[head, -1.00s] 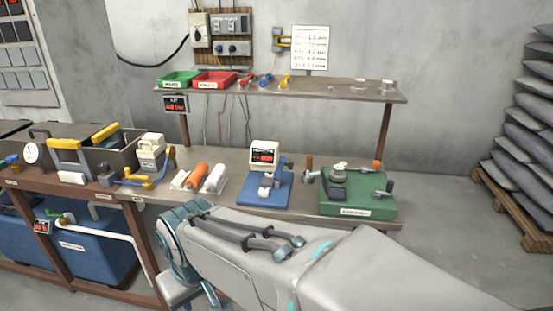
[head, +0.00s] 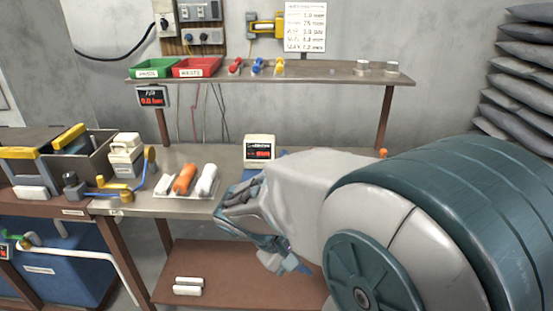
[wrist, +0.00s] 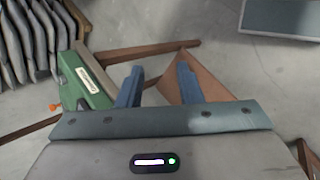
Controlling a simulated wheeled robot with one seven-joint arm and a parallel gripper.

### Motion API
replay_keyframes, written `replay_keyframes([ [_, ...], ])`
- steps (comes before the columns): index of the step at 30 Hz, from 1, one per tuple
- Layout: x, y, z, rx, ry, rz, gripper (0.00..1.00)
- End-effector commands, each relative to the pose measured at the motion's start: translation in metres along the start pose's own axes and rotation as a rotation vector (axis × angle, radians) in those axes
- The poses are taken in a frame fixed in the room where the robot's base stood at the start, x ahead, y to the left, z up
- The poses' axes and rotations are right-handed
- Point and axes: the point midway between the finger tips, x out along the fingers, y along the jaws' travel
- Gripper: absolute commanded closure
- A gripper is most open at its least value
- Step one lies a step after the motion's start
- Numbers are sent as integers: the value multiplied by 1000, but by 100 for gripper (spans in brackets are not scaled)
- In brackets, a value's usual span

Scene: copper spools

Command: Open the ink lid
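I cannot pick out an ink lid for certain in either view. In the wrist view my gripper (wrist: 158,84) is open, with its two blue fingers apart and nothing between them. Beyond the fingers are floor and a brown board or shelf. The green station (wrist: 88,82) with a white label shows left of the fingers, apart from them. In the head view my arm hides nearly all of that station; an orange knob (head: 383,153) shows above the arm. A white device with a red display (head: 259,149) stands behind my arm, its blue base mostly covered.
A white tray (head: 160,193) with orange and white rolls lies on the bench left of my arm. Green (head: 157,68) and red (head: 197,67) bins sit on the upper shelf (head: 330,80). Two white rolls lie on the lower shelf (head: 225,262). Grey sacks (head: 525,80) are stacked at right.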

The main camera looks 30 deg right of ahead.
Motion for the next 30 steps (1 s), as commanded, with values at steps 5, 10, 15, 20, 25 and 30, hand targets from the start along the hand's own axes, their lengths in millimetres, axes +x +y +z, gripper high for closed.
replay_keyframes([
  [5, 33, 41, -27, -61, -115, 388, 67],
  [10, 34, 72, -71, -111, -112, 773, 67],
  [15, 21, 80, -124, -157, -16, 1100, 67],
  [20, 10, 74, -158, -183, 89, 1285, 67],
  [25, 3, 72, -173, -194, 145, 1358, 67],
  [30, 5, 91, -177, -192, 147, 1364, 67],
])
